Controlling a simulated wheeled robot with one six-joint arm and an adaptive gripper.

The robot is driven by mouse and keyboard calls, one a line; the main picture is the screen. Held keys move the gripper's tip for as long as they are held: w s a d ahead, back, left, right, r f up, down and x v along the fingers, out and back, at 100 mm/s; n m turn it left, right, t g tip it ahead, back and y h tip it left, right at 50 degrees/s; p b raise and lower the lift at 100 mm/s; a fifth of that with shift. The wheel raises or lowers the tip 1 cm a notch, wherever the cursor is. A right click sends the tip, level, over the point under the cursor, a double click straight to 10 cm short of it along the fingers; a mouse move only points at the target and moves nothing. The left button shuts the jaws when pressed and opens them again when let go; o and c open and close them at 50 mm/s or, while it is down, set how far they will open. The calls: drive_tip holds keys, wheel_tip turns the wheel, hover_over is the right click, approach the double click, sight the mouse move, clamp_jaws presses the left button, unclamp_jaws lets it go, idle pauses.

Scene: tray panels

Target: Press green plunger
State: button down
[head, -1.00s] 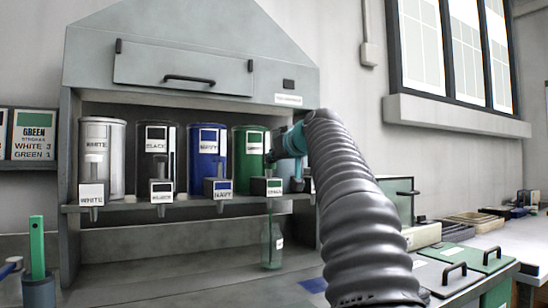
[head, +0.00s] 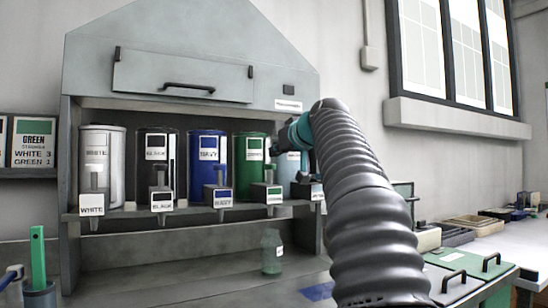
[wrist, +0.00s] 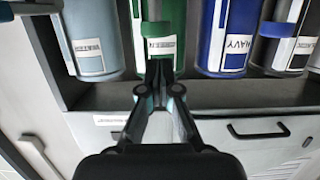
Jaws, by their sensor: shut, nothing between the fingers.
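The green canister (head: 249,160) stands on the shelf of the dispensing station, right of the navy one. Its plunger (head: 269,174) stands up above a labelled dispenser block (head: 267,194) at the shelf's front. My gripper (head: 276,149) is shut and empty, just above this plunger and apart from it in the head view. In the wrist view, my closed fingers (wrist: 158,68) point at the front of the green canister (wrist: 174,18); the contact area there is hard to make out. A clear greenish bottle (head: 272,254) stands on the surface below the green dispenser.
White (head: 101,150), black (head: 148,145) and navy (head: 208,150) canisters stand to the left, each with a dispenser. A light blue canister (wrist: 92,35) is beside the green one. A recipe card (head: 34,143) reads WHITE 3, GREEN 1. Lidded bins are at right.

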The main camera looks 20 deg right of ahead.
drive_tip(key=v, duration=0.8)
drive_tip(key=shift+b, duration=0.45)
idle(1.2)
wheel_tip(320, 180, up, 3)
drive_tip(key=shift+w, duration=0.1)
idle(0.6)
drive_tip(key=shift+w, duration=0.1)
